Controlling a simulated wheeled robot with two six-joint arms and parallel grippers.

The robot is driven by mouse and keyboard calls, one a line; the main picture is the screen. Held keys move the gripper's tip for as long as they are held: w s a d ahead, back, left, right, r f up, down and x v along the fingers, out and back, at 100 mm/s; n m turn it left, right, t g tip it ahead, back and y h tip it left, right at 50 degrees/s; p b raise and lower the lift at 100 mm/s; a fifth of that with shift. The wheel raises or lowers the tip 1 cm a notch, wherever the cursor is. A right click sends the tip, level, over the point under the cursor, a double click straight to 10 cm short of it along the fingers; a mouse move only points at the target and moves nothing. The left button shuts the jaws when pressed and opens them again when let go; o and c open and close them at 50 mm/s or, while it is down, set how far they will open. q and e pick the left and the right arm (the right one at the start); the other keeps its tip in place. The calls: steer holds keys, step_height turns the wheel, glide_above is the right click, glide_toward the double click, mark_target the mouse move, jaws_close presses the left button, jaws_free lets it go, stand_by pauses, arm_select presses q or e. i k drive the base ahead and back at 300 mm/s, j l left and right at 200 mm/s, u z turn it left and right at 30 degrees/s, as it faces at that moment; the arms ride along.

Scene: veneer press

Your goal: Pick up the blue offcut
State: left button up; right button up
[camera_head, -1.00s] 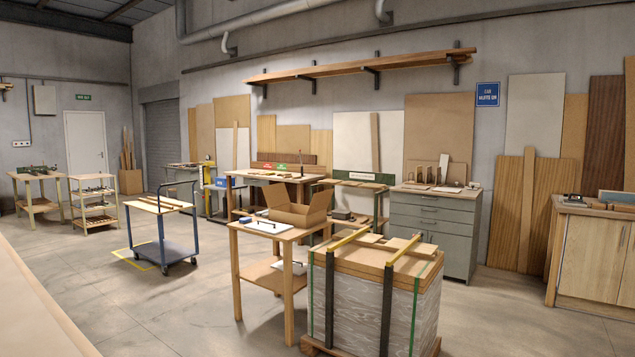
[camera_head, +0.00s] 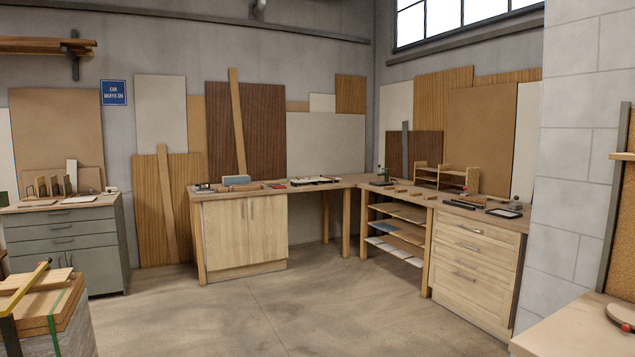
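I cannot pick out the blue offcut for certain. A small blue-grey block (camera_head: 237,181) stands at the left end of the corner workbench (camera_head: 330,182), and it is too small to tell whether it is an offcut. Neither of my grippers is in view.
A grey drawer cabinet (camera_head: 66,247) stands at the left, behind a strapped panel stack (camera_head: 72,325). A wooden drawer unit (camera_head: 470,265) is under the bench's right arm. A block wall (camera_head: 585,160) and a near worktop (camera_head: 570,325) close the right side. The middle floor (camera_head: 310,310) is clear.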

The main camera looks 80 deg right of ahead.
mark_target(237, 180)
steer(key=z, duration=2.25)
steer(key=i+u, duration=0.1)
steer(key=i, duration=6.2)
steer(key=i+z, duration=0.15)
steer(key=i, duration=0.65)
steer(key=i+j, duration=0.2)
steer(key=i, duration=0.6)
